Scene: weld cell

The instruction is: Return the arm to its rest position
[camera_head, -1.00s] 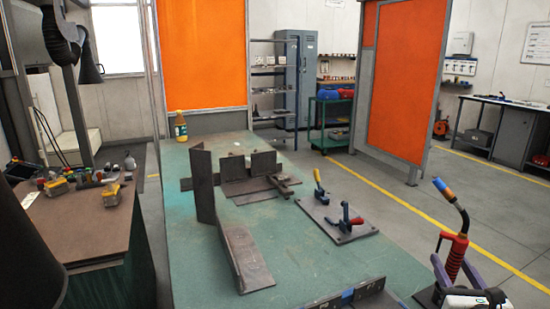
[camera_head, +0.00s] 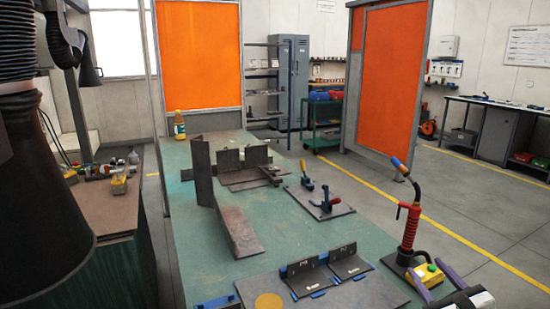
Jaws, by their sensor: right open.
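My right gripper (camera_head: 425,268) is at the bottom right corner, with its two purple fingers apart and pointing up the picture. A yellow object (camera_head: 428,276) shows between the fingers, by the base of the welding torch stand; I cannot tell how far it is from them. The torch (camera_head: 410,225), with a red grip and a blue and orange tip, stands upright just behind the gripper. Most of my right arm is out of the picture. My left gripper is not in view.
The green table (camera_head: 185,235) carries upright steel plates (camera_head: 203,172), a clamp plate (camera_head: 320,205) and a front fixture with two dark plates (camera_head: 348,262). A dark cone-shaped hood (camera_head: 40,220) fills the left edge. Open floor (camera_head: 480,215) lies right of the table.

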